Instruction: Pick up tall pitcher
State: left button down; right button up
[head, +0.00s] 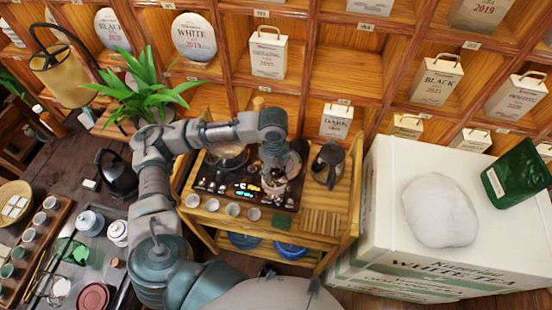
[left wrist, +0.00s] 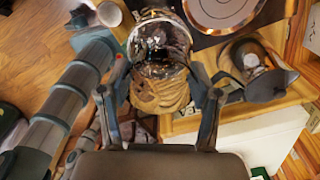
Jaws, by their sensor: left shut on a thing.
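The tall pitcher looks like the clear glass vessel (left wrist: 160,45) between my left gripper's fingers in the left wrist view. A tan, banded shape shows just below it in that view. My left gripper (left wrist: 163,92) is shut on the pitcher, one finger on each side. In the head view my left gripper (head: 277,172) reaches down over the wooden tea cart, and the pitcher is mostly hidden by it and blurred among reflections. I cannot tell whether the pitcher's base touches the cart. My right gripper is in neither view.
A dark jug (head: 328,160) stands right of the gripper on the cart (head: 345,205). Several small cups (head: 232,209) line the cart's front. A white box (head: 385,215) stands to the right. Shelves (head: 345,75) rise behind. A kettle (head: 117,175) stands left.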

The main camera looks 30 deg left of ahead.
pick_arm(q)
jog(key=shift+s+d+r, duration=0.1)
jog(key=shift+s+d, duration=0.1)
jog(key=shift+s, duration=0.5)
jog(key=shift+s+d+r, duration=0.1)
jog(key=shift+s+d, duration=0.1)
jog(key=shift+s, duration=0.45)
